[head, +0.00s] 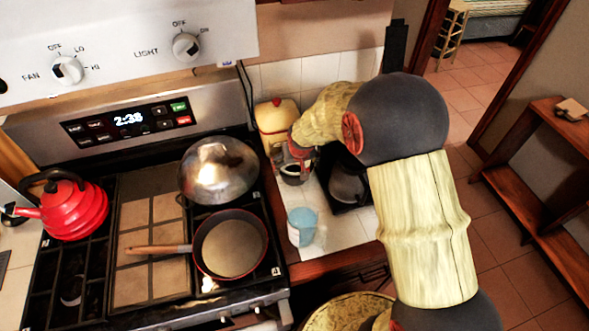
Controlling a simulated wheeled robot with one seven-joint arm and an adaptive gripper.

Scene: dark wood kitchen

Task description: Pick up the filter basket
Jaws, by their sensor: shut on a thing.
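The filter basket (292,175) is a small dark cup-like piece with a pale inside, at the left of the coffee maker. My gripper (298,156) is at its upper edge and is shut on it. My own arm hides much of the gripper, and the fingers are small and hard to make out. I cannot tell whether the basket touches the counter. The black coffee maker (347,190) stands just to the right, with its upper part behind my arm.
A cream and red canister (277,118) stands behind the gripper. A blue and white cup (302,228) stands in front. The stove on the left holds a pan (232,250), a domed metal lid (217,170) and a red kettle (75,208).

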